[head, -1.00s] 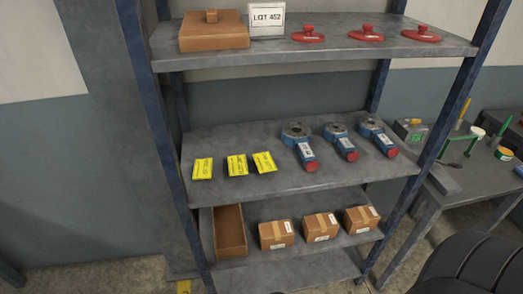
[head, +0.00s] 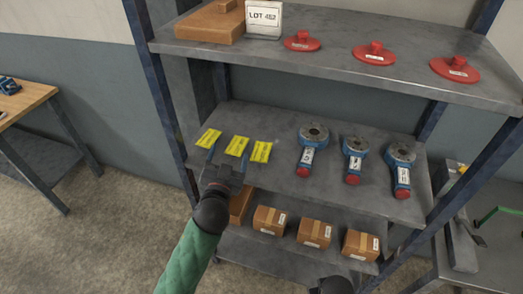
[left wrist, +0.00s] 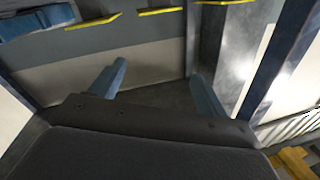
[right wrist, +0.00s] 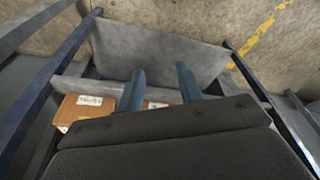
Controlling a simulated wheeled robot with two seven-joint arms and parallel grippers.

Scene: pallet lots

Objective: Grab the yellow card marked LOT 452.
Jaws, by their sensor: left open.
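Three yellow cards lie in a row on the middle shelf: a left card (head: 208,138), a middle card (head: 237,146) and a right card (head: 261,152). Their print is too small to read, so I cannot tell which is LOT 452. Yellow cards also show edge-on at the top of the left wrist view (left wrist: 93,22). My left gripper (head: 229,161) is open and empty at the shelf's front edge, just before the left and middle cards. My right gripper (right wrist: 158,72) is open and empty, above the lower shelves in the right wrist view.
A white sign reading LOT 452 (head: 264,17) stands on the top shelf beside a brown box (head: 208,27) and red lids (head: 374,55). Blue tools (head: 354,158) lie right of the cards. Small cartons (head: 314,232) sit below. Rack posts (head: 160,105) flank the shelves.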

